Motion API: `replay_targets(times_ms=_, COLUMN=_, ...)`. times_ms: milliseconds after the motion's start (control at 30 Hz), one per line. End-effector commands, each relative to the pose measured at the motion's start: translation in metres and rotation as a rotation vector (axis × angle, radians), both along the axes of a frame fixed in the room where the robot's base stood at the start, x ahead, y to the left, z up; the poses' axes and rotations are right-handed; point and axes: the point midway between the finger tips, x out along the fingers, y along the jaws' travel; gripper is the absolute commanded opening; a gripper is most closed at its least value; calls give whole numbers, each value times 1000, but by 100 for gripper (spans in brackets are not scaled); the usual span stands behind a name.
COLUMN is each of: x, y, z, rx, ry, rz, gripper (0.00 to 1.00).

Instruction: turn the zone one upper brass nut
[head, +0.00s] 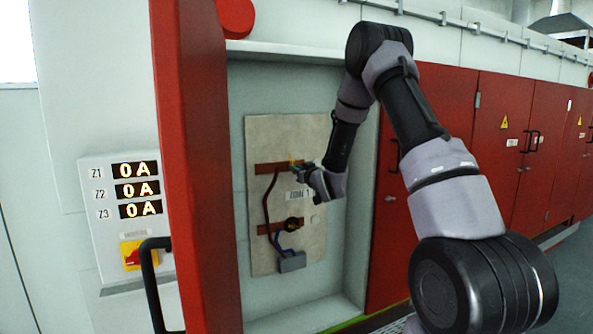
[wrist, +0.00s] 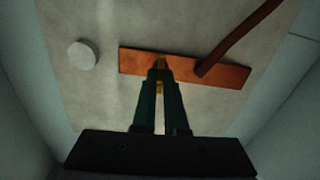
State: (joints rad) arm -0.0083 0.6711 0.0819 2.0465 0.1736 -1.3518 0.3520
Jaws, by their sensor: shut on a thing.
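The upper brass nut (wrist: 159,61) sits on the upper copper bar (wrist: 225,75) in the wrist view, mostly hidden by the fingertips. The upper bar also shows in the head view (head: 265,169), on a beige panel inside the open cabinet. A brass-yellow bit (head: 292,160) shows there at the bar's right part. My gripper (wrist: 158,72) has its two dark green fingers close together, shut on the nut. In the head view my gripper (head: 297,168) reaches the bar from the right.
A dark red-brown strap (head: 266,205) runs from the upper bar to the lower bar (head: 265,229). A black round part (head: 293,223) sits on the lower bar, with a grey box (head: 292,262) below. The red door (head: 205,150) stands open at left. The display (head: 137,190) reads 0A three times.

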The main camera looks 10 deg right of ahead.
Motion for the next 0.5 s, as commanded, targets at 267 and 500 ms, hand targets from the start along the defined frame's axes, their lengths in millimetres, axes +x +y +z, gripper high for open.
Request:
replay_targets(times_ms=267, x=-1, y=-1, z=-2, rx=39, ry=14, rz=-1, gripper=0)
replay_targets(times_ms=500, x=-1, y=-1, z=-2, rx=39, ry=16, rz=-1, gripper=0)
